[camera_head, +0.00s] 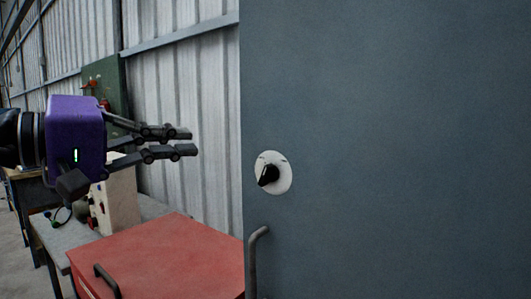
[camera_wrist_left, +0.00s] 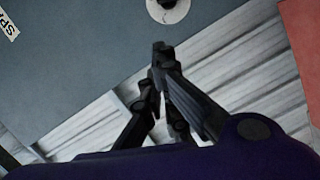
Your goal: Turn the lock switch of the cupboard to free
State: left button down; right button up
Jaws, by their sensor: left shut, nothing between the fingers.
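The cupboard (camera_head: 400,120) is a large grey-blue door filling the right of the head view. Its lock switch (camera_head: 268,174) is a black knob on a round white plate, near the door's left edge. The knob's pointer tilts toward the lower left; the plate's markings are too small to read. My left gripper (camera_head: 190,142) is left of the switch, apart from it, pointing right, its fingers shut and empty. In the left wrist view the fingertips (camera_wrist_left: 161,48) are below the switch plate (camera_wrist_left: 168,10), which is cut by the top edge. My right gripper is not in view.
A grey bar handle (camera_head: 254,262) stands out from the door below the switch. A red box (camera_head: 165,255) with a dark handle is at the lower left. Behind it a control box (camera_head: 118,200) stands on a table. A corrugated wall (camera_head: 195,100) is behind my gripper.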

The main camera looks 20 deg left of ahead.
aim_at(258, 152)
pick_arm(q)
jog(key=x, duration=0.3)
jog(key=p+x, duration=0.1)
jog(key=x, duration=0.2)
jog(key=p+x, duration=0.1)
jog(key=x, duration=0.2)
jog(key=shift+w+a+f, duration=0.15)
jog(key=shift+a, duration=0.15)
jog(key=d, duration=0.1)
jog(key=d+f, duration=0.1)
jog(key=d, duration=0.1)
jog(key=shift+s+f+p, duration=0.3)
jog(key=shift+s, duration=0.05)
jog(key=shift+s+d+f, duration=0.15)
jog(key=shift+d+f, duration=0.05)
jog(key=shift+d, duration=0.05)
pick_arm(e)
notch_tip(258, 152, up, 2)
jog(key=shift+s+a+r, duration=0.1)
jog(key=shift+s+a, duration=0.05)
